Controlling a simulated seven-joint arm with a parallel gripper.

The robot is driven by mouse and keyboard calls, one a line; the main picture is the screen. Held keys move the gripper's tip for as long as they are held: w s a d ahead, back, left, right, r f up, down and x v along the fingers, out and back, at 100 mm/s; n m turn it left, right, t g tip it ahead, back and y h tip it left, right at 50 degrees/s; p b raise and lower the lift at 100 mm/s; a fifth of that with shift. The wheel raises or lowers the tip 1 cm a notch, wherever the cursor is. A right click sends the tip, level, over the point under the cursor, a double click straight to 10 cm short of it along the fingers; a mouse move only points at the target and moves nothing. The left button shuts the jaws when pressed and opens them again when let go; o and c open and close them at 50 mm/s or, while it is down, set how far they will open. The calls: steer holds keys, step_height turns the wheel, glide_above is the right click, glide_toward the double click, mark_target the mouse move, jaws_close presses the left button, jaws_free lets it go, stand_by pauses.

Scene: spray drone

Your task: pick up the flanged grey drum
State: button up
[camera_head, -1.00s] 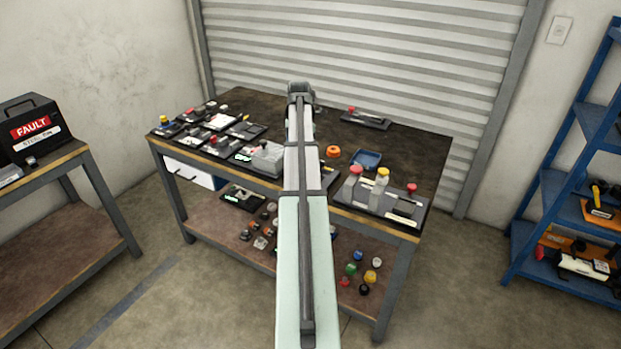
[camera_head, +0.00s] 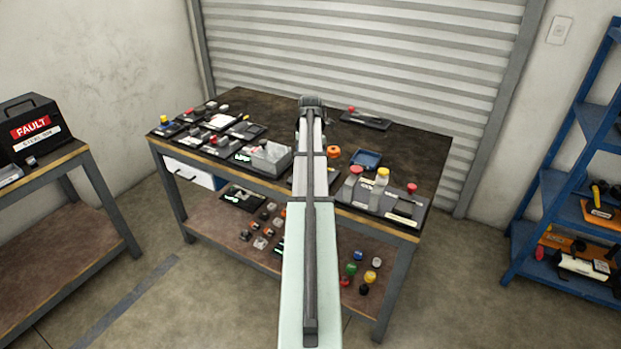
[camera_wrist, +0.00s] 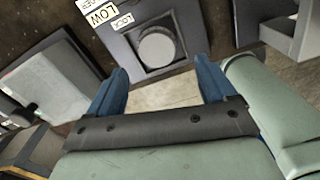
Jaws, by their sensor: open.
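A round grey piece with a wider rim, which looks like the flanged grey drum (camera_wrist: 158,48), sits on a dark grey plate (camera_wrist: 128,57) in the wrist view. The drum shows just beyond the fingertips, in line with the gap. I cannot tell the height between them.
A grey box (camera_head: 270,156) stands left of my arm on the workbench (camera_head: 285,107). The bench's back middle is mostly clear.

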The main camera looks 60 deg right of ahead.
steer(key=shift+w+f, duration=0.2)
steer(key=shift+f, duration=2.4)
steer(key=shift+c, duration=0.3)
steer(key=c, duration=1.1)
